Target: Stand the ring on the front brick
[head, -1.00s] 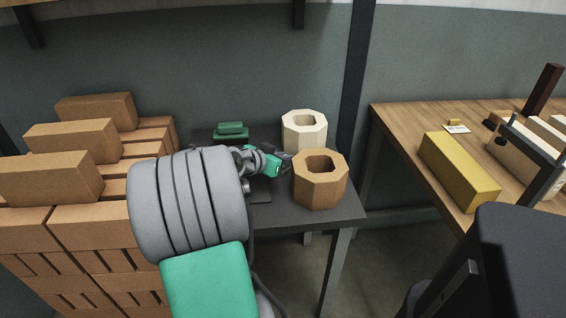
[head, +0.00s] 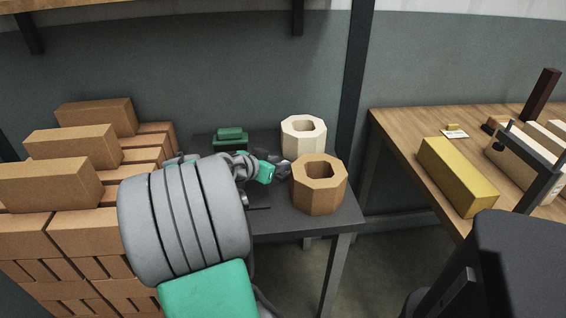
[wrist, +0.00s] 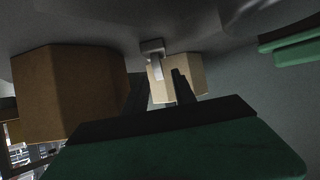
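Two hollow octagonal blocks stand on the dark table: a tan one (head: 320,198), open at the top, and a cream one (head: 303,141) behind it. I cannot tell whether either is the ring. Three loose bricks lie on the brick stack at left; the front brick (head: 48,185) is the nearest. My gripper (head: 284,170) is low over the table, left of the tan block and in front of the cream one. In the wrist view its dark fingers (wrist: 158,88) stand apart. A small pale T-shaped piece (wrist: 153,47) shows near their tips; I cannot tell whether they touch it.
A green object (head: 230,136) sits at the back left of the dark table (head: 300,222). A wooden bench (head: 395,125) at right holds a yellow block (head: 458,178) and a framed rack (head: 530,160). A gap separates the tables. My arm hides part of the stack.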

